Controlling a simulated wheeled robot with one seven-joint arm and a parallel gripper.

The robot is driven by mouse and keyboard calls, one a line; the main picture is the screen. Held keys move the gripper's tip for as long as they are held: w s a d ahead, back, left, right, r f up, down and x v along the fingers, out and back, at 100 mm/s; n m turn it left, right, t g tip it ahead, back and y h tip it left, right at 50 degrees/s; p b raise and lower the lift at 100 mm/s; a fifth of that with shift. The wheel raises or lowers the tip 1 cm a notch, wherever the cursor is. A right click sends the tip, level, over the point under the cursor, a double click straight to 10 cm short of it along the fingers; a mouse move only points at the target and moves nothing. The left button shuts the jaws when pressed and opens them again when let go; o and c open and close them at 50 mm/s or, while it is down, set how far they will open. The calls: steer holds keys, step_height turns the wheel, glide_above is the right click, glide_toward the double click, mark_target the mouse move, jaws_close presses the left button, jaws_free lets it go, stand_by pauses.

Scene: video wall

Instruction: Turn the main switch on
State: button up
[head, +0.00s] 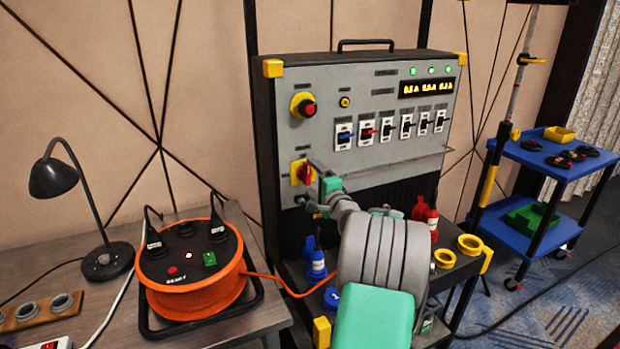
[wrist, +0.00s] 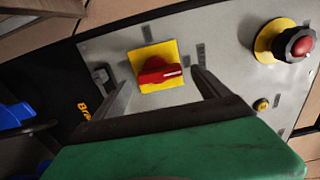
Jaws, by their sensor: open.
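The main switch is a red rotary knob (wrist: 158,72) on a yellow square plate (wrist: 146,53), set in the grey panel. In the head view the knob (head: 304,173) sits at the panel's lower left. My gripper (wrist: 160,88) is open, with one dark finger on each side of the knob in the wrist view. A gap shows between each finger and the knob, and I cannot tell how far the tips are from the panel. In the head view my gripper (head: 312,180) reaches the knob from the right and partly covers the plate.
A red emergency button on a yellow collar (head: 303,105) sits above the switch. A row of breakers (head: 389,128) is to its right, below a lit display (head: 427,88). An orange cable reel (head: 198,295) and a black lamp (head: 108,262) stand on the left table. A blue cart (head: 545,158) is at right.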

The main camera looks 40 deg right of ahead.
steer(key=v, duration=0.6)
steer(key=w+a+n+g+y+p, duration=0.1)
steer(key=w+a+n+y, duration=0.15)
steer(key=a, duration=0.45)
steer(key=w+a+n+g+y+p, duration=0.2)
steer(key=a+n, duration=0.2)
steer(key=a, duration=0.3)
steer(key=s+a+n+g+p, duration=0.1)
steer(key=a+n, duration=0.1)
steer(key=a, duration=0.2)
steer(key=a+n+g+y, duration=0.1)
steer(key=a+n, duration=0.1)
steer(key=a, duration=0.3)
steer(key=s+a+n+g+p, duration=0.1)
steer(key=a+n+g, duration=0.1)
steer(key=a, duration=0.3)
steer(key=shift+s+a+f+y+p, duration=0.2)
steer(key=shift+s+f+y+p, duration=0.05)
steer(key=shift+s+p, duration=0.1)
steer(key=s+a+n+g+p, duration=0.2)
steer(key=s+a, duration=0.4)
steer(key=s, duration=0.4)
steer(key=s+a+f+n+g+h+p, duration=0.1)
steer(key=s+a+n+g, duration=0.4)
steer(key=s, duration=0.5)
steer(key=shift+s+a+f+n+p, duration=0.3)
steer(key=shift+a+n+p, duration=0.3)
steer(key=shift+a+n, duration=0.4)
